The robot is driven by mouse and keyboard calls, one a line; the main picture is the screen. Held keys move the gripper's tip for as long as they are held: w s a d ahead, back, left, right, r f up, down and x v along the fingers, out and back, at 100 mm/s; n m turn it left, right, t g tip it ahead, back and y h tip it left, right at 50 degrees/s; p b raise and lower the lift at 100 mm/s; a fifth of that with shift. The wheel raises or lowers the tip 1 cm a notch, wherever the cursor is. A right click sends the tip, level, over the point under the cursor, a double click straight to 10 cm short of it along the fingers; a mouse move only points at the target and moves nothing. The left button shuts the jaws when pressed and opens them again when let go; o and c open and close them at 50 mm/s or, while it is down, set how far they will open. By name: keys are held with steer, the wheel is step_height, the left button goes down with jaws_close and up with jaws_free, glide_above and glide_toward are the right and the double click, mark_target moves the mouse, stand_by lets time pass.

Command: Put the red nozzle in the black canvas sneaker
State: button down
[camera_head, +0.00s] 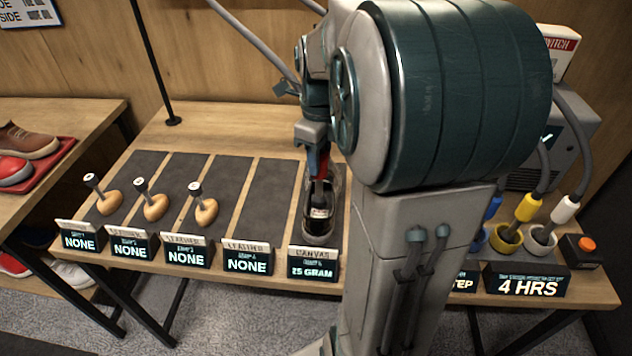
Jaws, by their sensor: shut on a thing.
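The black canvas sneaker (320,210) stands in the rightmost station of the long table, behind a sign reading "CANVAS" and "25 GRAM". My gripper (317,153) is over the sneaker's far end, pointing down. It is shut on the red nozzle (318,164), of which only a small red part shows. The nozzle is at or just above the sneaker's opening. I cannot tell how deep its tip is, as the gripper and arm hide part of it.
Wooden shoe trees (156,207) sit in three stations to the left; the fourth is empty. Blue (493,208), yellow (527,208) and white (565,210) nozzles stand in cups at the right. An orange button (587,245) is beside them. A red tray (40,170) with shoes is far left.

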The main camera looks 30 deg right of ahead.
mark_target(319, 176)
steer(key=shift+f, duration=2.75)
steer(key=shift+f, duration=0.15)
steer(key=c, duration=1)
jaws_free()
